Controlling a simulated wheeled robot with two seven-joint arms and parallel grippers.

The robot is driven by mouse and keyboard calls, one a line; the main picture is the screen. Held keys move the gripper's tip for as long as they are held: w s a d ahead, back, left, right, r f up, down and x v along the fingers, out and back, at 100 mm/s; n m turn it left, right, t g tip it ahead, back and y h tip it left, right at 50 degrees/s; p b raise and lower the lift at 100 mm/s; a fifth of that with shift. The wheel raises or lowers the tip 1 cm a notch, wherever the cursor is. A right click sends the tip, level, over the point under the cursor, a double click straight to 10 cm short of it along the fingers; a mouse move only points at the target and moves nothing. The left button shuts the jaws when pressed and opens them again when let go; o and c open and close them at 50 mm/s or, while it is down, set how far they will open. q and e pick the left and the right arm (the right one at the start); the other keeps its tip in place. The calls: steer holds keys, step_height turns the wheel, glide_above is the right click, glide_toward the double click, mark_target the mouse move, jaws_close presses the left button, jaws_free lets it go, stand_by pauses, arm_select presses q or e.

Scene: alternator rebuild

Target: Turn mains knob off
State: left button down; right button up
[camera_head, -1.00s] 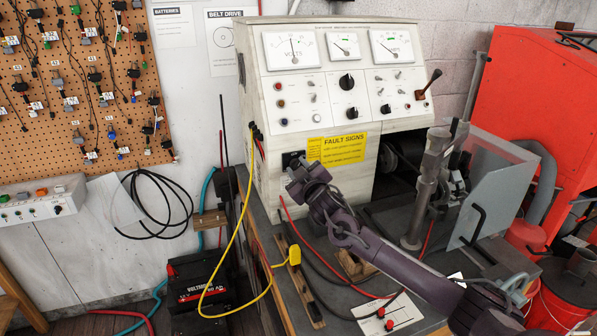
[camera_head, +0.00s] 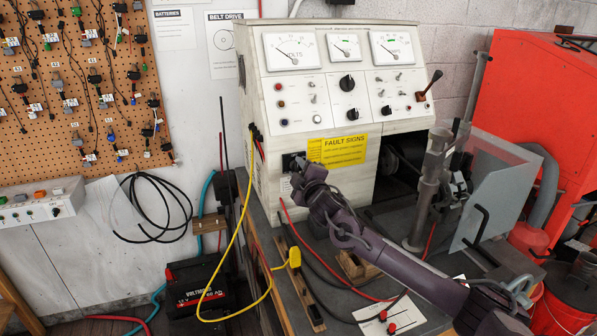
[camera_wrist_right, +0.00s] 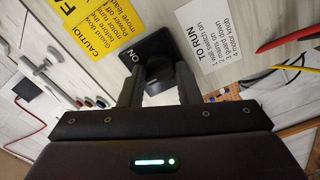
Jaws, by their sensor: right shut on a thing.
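The mains knob (camera_wrist_right: 158,70) is black and sits on a black plate (camera_wrist_right: 143,57) marked ON, in the right wrist view. In the head view the plate (camera_head: 291,160) shows low on the front of the white test bench (camera_head: 290,225), left of the yellow FAULT SIGNS label (camera_head: 338,150). My right gripper (camera_wrist_right: 160,82) is shut on the knob, with one finger on each side of it. In the head view the right gripper (camera_head: 298,166) is at the plate and hides part of it. The knob's exact pointer direction is hard to tell. My left gripper is not in view.
A yellow cable (camera_head: 236,235) and a red lead (camera_head: 289,214) hang close to the gripper. Gauges and smaller knobs fill the panel above. A metal post (camera_head: 427,190) and a clear guard (camera_head: 492,205) stand to the right.

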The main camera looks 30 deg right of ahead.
steer(key=o, duration=0.9)
steer(key=shift+o, duration=0.2)
steer(key=b+v, duration=0.1)
steer(key=v, duration=0.6)
steer(key=shift+s+a+b, duration=0.15)
steer(key=shift+s+b, duration=0.15)
steer(key=shift+s, duration=0.1)
